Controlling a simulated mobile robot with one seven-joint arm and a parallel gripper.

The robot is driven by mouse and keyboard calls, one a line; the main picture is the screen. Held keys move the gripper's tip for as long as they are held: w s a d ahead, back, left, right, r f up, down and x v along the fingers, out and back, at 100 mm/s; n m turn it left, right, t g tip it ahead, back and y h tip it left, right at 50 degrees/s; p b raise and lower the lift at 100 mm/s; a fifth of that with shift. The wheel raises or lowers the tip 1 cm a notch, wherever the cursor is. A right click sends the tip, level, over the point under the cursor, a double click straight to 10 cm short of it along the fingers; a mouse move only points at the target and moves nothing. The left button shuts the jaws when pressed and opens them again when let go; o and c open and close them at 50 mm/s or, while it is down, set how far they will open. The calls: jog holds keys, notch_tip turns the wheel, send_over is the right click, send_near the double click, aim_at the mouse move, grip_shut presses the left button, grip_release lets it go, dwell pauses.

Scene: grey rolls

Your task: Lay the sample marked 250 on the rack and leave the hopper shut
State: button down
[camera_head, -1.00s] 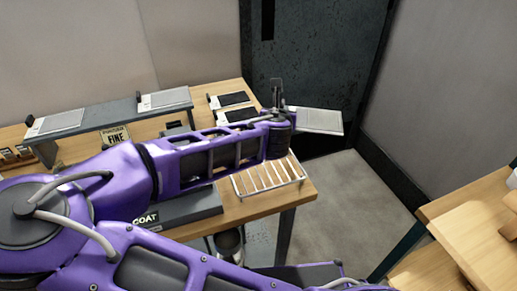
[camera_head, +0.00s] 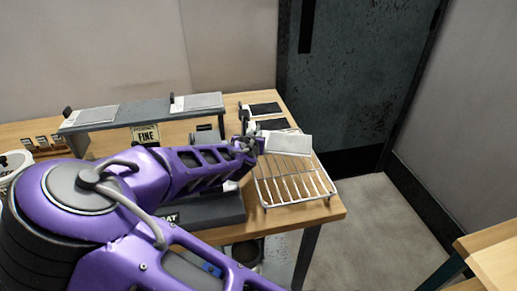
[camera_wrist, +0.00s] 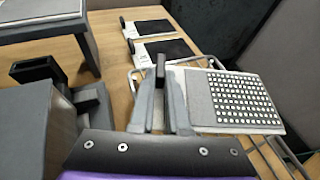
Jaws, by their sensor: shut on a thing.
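My gripper (camera_head: 250,143) is shut on the edge of a flat pale sample sheet (camera_head: 289,144). In the wrist view the gripper fingers (camera_wrist: 162,95) pinch its left side, and the sheet (camera_wrist: 243,102) has a grey strip and a dark panel of pale dots. The sheet is roughly level over the far part of the wire rack (camera_head: 298,187); I cannot tell whether it touches the wires. No 250 mark is readable. A dark grey unit (camera_head: 213,211) with a partly hidden label stands left of the rack; I cannot tell whether it is the hopper.
Two dark sheets with pale clip ends, one (camera_head: 265,109) at the back, lie behind the rack. A grey raised shelf (camera_head: 145,111) carries two light sheets, with a FINE sign (camera_head: 146,136) below. The rack stands near the wooden table's right edge. Open floor lies right of it.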

jog(key=shift+f+b, duration=0.45)
jog(key=shift+f, duration=1.4)
jog(key=shift+f, duration=0.2)
jog(key=c, duration=0.9)
grip_release()
jog(key=shift+r, duration=0.1)
jog(key=shift+s+r, duration=0.1)
jog(key=shift+r, duration=0.05)
jog(key=p+v, duration=0.2)
jog(key=v, duration=0.9)
jog(key=shift+s, duration=0.35)
jog(key=shift+r, duration=0.1)
